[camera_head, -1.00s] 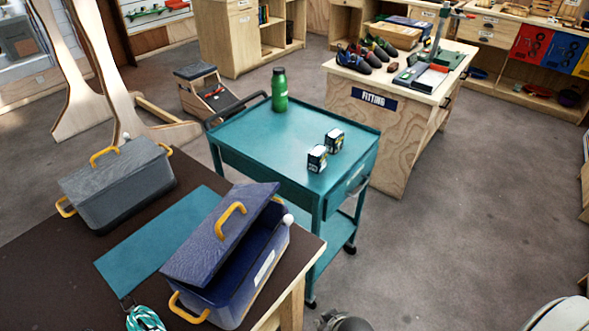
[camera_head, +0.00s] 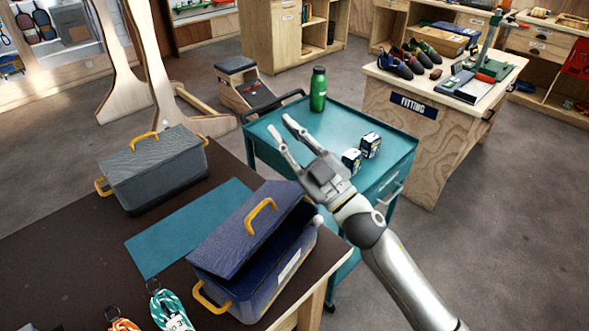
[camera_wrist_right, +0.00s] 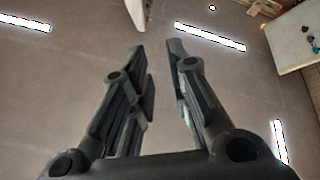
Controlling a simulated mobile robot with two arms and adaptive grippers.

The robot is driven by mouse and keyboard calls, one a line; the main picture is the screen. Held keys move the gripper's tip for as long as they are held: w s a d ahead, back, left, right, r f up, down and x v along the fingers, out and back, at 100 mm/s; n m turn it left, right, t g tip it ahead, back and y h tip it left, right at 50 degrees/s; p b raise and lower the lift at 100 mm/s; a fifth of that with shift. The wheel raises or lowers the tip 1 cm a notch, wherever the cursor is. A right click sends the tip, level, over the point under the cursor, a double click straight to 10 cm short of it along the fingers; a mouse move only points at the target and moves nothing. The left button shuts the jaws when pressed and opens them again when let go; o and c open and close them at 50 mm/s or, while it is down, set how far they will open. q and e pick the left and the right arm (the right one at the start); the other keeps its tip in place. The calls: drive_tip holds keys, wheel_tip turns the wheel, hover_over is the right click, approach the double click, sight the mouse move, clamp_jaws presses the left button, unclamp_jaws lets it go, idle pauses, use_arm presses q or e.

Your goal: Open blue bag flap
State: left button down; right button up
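The blue bag (camera_head: 283,288) stands on the dark table near its right corner in the head view. Its flap (camera_head: 248,230), with a yellow handle (camera_head: 260,216), sits tilted, with a gap showing the dark inside along its right side. My right gripper (camera_head: 279,123) is raised over the teal cart, beyond the bag and apart from the flap. Its fingers are spread with nothing between them; the right wrist view also shows the open fingers (camera_wrist_right: 158,48), with no bag between them. My left gripper is not in view.
A grey bag (camera_head: 160,180) with yellow handles stands at the back of the table (camera_head: 60,240). A teal mat (camera_head: 185,228) lies between the bags. Coiled cords (camera_head: 172,312) lie at the front edge. The cart (camera_head: 270,135) carries a green bottle (camera_head: 318,90) and two small boxes (camera_head: 370,145).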

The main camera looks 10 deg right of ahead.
drive_tip(key=s+a+r+n+g+y, duration=0.3)
drive_tip(key=a+r+n+g+y, duration=0.1)
drive_tip(key=a+n+g+y, duration=0.35)
drive_tip(key=n+g+h, duration=0.9)
drive_tip(key=g+h, duration=0.2)
drive_tip(key=h, duration=0.3)
approach(260, 206)
drive_tip(key=shift+m, duration=0.25)
drive_tip(key=p+x, duration=0.2)
drive_tip(key=x, duration=0.6)
drive_tip(key=shift+a+f, duration=0.35)
drive_tip(key=shift+f, duration=0.2)
clamp_jaws()
